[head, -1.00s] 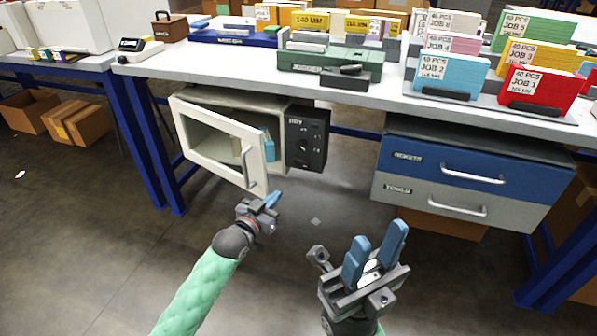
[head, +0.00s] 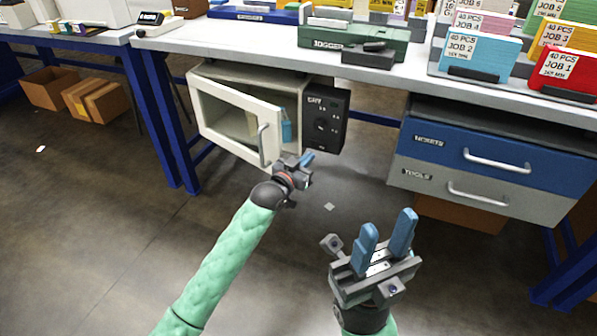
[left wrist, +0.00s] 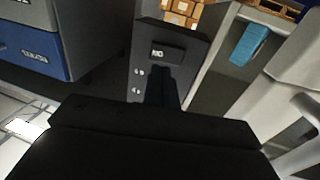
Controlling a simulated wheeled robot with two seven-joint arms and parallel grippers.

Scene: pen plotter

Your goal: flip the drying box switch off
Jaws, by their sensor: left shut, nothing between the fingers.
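The drying box (head: 262,72) is a cream cabinet hung under the table, with its door (head: 235,120) partly open. Its black control panel (head: 325,120), marked DRY, is on the right side and carries a round knob and small controls. In the left wrist view the panel (left wrist: 145,75) shows a dark plate with letters (left wrist: 165,53), seemingly upside down, and small light dots. My left gripper (head: 307,158) is shut and empty, just in front of and below the panel. I cannot tell the switch position. My right gripper (head: 386,238) is open and empty.
The open door with its handle (head: 263,145) stands just left of my left gripper. A blue item (head: 287,128) shows in the door opening. Blue and grey drawers (head: 490,165) hang to the right. Floor between the box and drawers is clear.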

